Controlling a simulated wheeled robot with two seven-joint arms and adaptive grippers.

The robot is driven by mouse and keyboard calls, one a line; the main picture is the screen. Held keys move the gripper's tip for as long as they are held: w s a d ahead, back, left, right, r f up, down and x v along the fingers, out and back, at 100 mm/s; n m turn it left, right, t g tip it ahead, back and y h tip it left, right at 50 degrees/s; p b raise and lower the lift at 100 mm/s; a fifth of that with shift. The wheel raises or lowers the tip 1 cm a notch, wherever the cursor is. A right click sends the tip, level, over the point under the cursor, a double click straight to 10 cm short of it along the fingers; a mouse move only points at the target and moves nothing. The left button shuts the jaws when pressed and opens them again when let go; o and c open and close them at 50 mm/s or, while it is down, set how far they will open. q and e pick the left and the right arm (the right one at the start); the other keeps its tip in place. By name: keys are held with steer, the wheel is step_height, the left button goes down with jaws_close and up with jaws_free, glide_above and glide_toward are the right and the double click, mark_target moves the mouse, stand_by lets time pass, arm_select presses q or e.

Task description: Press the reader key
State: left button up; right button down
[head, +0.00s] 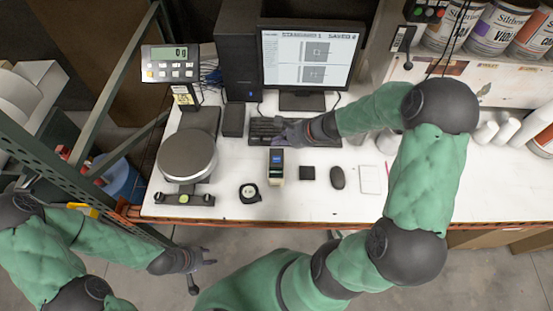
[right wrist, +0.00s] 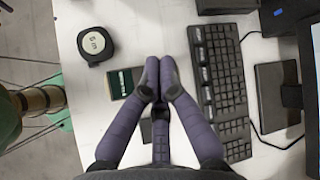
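The small reader (head: 277,168), a box with a dark blue-labelled top and a pale front, stands near the middle of the table's front half. A dark box with a green label (right wrist: 125,82), probably the reader, shows beside my fingertips in the right wrist view. My right gripper (head: 281,130) is over the keyboard's front edge, behind the reader in the head view. Its fingers (right wrist: 160,72) are drawn together at the tips, with nothing visible held. I cannot tell which key is the reader key. My left gripper (head: 203,270) is open and empty, in front of the table.
The keyboard (head: 262,129) lies behind. A tape measure (head: 249,193) and scale (head: 187,155) are left. A monitor (head: 310,60) stands at the back.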

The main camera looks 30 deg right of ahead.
steer(key=b, duration=0.5)
glide_above(278, 160)
step_height(278, 160, down, 6)
steer(key=shift+f, duration=0.25)
steer(key=shift+f+b, duration=0.6)
steer(key=shift+f, duration=0.15)
steer(key=shift+f, duration=0.1)
stand_by(0.3)
steer(key=shift+f+b, duration=0.3)
steer(key=shift+b, duration=0.2)
steer(key=shift+f+b, duration=0.35)
steer(key=shift+b, duration=0.05)
stand_by(0.5)
steer(key=shift+r, duration=0.1)
stand_by(0.3)
steer(key=shift+r+p, duration=0.5)
steer(key=shift+r, duration=0.2)
